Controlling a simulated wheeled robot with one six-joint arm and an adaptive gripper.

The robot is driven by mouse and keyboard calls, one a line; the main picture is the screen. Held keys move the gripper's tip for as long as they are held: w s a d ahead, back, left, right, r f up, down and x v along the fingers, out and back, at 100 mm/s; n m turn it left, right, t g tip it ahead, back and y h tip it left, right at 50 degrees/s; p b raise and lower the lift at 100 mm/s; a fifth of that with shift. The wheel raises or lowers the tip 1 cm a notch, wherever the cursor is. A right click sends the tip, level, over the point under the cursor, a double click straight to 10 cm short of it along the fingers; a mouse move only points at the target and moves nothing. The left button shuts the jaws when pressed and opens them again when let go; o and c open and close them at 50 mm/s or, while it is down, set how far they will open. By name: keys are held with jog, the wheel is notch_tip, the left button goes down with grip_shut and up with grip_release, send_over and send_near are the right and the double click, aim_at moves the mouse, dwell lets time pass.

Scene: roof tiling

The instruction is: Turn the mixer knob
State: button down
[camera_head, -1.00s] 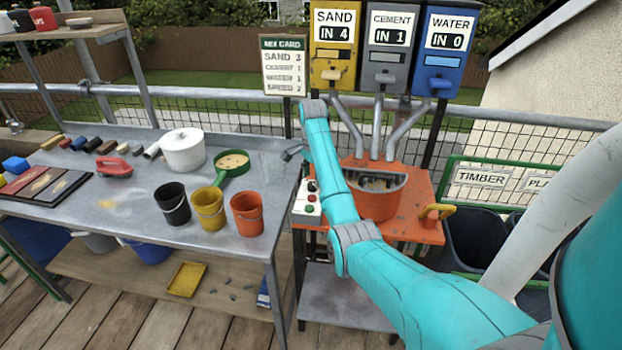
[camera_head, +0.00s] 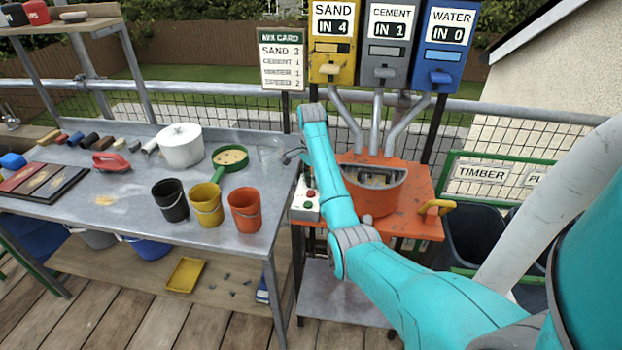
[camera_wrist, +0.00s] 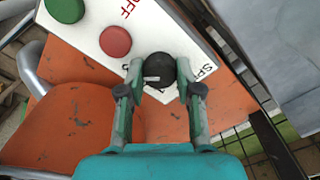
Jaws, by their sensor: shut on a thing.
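The mixer knob (camera_wrist: 159,70) is round and black with a short white mark, on a white control panel (camera_wrist: 150,25) in the wrist view. My gripper (camera_wrist: 158,82) has its two fingers closed on either side of the knob. Beside the knob on the panel are a red button (camera_wrist: 115,42) and a green button (camera_wrist: 65,8). In the head view the panel (camera_head: 305,205) sits at the left of the orange mixer (camera_head: 375,195), and my arm hides the gripper and most of the knob.
Sand (camera_head: 334,40), cement (camera_head: 390,45) and water (camera_head: 450,45) dispensers stand behind the mixer, reading IN 4, IN 1 and IN 0. A mix card (camera_head: 283,60) lists sand 3, cement 1, water 1, speed 2. A workbench with buckets (camera_head: 207,204) is at left.

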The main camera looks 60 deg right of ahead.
jog(key=n, duration=1.3)
jog(key=shift+n, duration=2.4)
jog(key=c, duration=0.8)
grip_release()
jog(key=shift+o, duration=0.2)
